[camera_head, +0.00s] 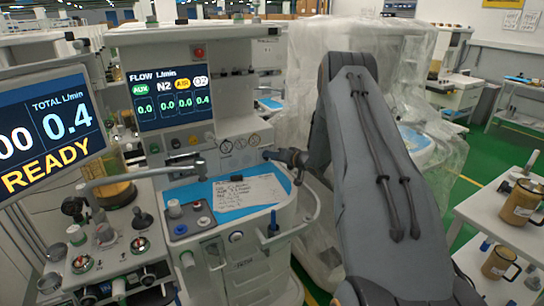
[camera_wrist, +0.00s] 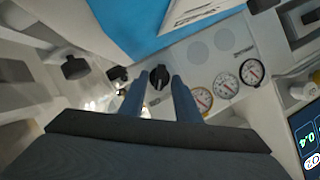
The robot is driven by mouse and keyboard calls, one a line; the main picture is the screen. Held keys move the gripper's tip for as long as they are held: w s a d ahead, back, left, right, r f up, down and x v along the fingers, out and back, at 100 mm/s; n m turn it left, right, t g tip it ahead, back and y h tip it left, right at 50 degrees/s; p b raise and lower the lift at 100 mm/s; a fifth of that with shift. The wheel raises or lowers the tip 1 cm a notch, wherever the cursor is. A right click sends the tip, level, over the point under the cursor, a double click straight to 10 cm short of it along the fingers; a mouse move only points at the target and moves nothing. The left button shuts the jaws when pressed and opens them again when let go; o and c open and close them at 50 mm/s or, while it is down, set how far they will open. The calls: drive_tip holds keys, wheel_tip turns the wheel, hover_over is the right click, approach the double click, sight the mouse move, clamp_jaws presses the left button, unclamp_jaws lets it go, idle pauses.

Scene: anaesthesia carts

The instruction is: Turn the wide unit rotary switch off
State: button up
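The wide unit (camera_head: 216,100) is the pale cart in the middle of the head view, with a lit flow screen. Its black rotary switch (camera_wrist: 159,76) shows in the wrist view on the pale panel, next to a row of round gauges. The switch's grip stands roughly upright in that picture. My gripper (camera_head: 268,155) is at the panel, right of the gauges, and hides the switch in the head view. In the wrist view my gripper (camera_wrist: 158,82) is open, its two fingers on either side of the switch with gaps. I cannot tell whether the tips reach past its face.
Three gauges (camera_wrist: 225,86) sit beside the switch. A blue worktop with a paper sheet (camera_head: 248,192) lies below the panel. A second screen (camera_head: 45,128) reading READY is at left. Plastic-covered equipment (camera_head: 300,75) stands behind my arm.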

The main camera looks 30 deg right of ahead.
drive_tip(key=shift+w, duration=0.2)
drive_tip(key=shift+c, duration=0.5)
clamp_jaws()
